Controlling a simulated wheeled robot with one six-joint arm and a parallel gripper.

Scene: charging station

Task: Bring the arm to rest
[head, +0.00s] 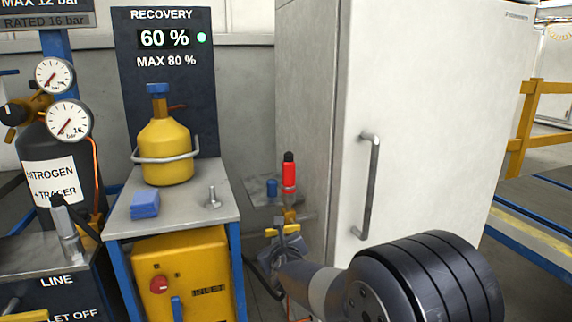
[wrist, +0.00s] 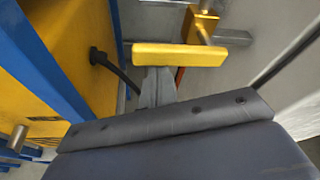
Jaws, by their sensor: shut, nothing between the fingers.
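My gripper (head: 286,244) reaches in from the lower right of the head view, low beside the front of the white cabinet. In the wrist view my gripper (wrist: 157,73) is shut and empty, its narrow grey fingers close together. Their tips are right by a yellow bar handle (wrist: 193,55) on a brass-coloured valve (wrist: 202,24). The yellow handle (head: 283,230) also shows in the head view just above the gripper. I cannot tell whether the fingers touch it.
A red fitting (head: 289,178) with a black top stands above the valve. The white cabinet (head: 420,90) with its door handle (head: 369,185) is close on the right. A grey-topped stand (head: 180,212) with a yellow cylinder (head: 166,150) and a blue block (head: 145,204) is left.

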